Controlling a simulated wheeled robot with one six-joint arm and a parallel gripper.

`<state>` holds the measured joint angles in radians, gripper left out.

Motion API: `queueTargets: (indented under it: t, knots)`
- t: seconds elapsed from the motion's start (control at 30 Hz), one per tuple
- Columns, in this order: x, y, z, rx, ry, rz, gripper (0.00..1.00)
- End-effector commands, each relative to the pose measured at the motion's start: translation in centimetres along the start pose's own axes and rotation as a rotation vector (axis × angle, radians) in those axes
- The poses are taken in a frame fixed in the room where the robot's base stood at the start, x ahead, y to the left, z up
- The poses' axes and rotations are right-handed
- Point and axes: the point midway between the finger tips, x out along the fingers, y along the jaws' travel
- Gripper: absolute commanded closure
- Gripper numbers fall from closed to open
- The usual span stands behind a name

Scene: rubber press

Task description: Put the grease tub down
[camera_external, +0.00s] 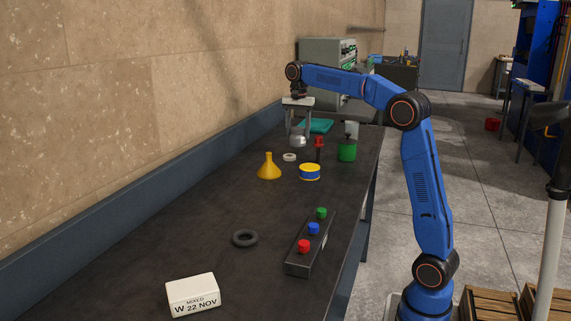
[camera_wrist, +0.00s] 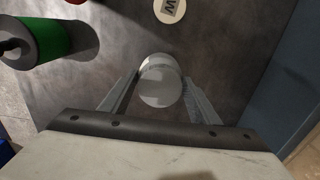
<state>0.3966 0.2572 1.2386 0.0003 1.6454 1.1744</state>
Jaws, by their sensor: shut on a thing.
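The grease tub (camera_external: 297,142) is a small, pale grey, round tub at the far part of the dark bench. My gripper (camera_external: 298,135) reaches down over it from above, with a finger on either side. In the wrist view the tub (camera_wrist: 161,82) shows as a pale round shape between the two fingers of my gripper (camera_wrist: 158,90), which is shut on it. The tub looks upright and close to the bench top. I cannot tell whether its base touches the bench.
A green can (camera_external: 347,150) stands right of the tub; a red item (camera_external: 319,148), white disc (camera_external: 289,157), yellow-blue tin (camera_external: 309,172) and yellow funnel (camera_external: 268,167) are nearer. A teal item (camera_external: 315,125) lies behind. Bare bench (camera_external: 190,235) lies left of the black ring (camera_external: 245,238).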

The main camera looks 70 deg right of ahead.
Motion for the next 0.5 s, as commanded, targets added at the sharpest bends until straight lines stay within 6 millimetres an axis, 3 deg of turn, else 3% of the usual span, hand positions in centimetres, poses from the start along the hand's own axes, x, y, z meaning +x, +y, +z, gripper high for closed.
queueTargets:
  t: [0.2,0.5]
  knots:
    - [2.2,0.0,0.0,0.000,0.000,0.000,0.76]
    - [2.3,0.0,0.0,0.000,0.000,-0.001,0.76]
